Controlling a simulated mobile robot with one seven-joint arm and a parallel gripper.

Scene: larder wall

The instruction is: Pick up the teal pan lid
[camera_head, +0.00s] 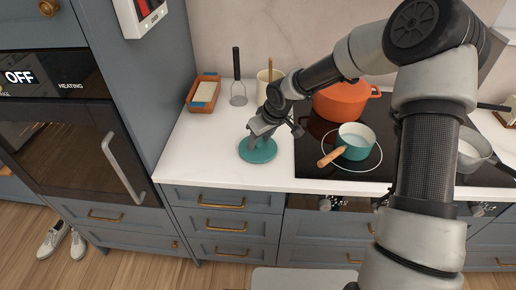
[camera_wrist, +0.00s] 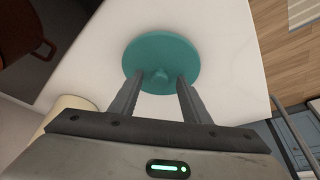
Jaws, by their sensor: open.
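The teal pan lid (camera_head: 258,151) lies flat on the white counter, left of the hob. It is round, with a knob in the middle that shows in the wrist view (camera_wrist: 161,60). My gripper (camera_head: 254,142) is over the lid, pointing down at it. In the wrist view its two fingers (camera_wrist: 156,82) are apart, with the fingertips over the near part of the lid, one on each side of the knob. Nothing is held. I cannot tell whether the fingertips touch the lid.
A teal saucepan (camera_head: 352,148) with a wooden handle and an orange pot (camera_head: 342,100) stand on the black hob to the right. A cream utensil pot (camera_head: 264,92), a masher (camera_head: 238,85) and an orange-brown tray (camera_head: 196,106) stand behind the lid. The counter left of the lid is clear.

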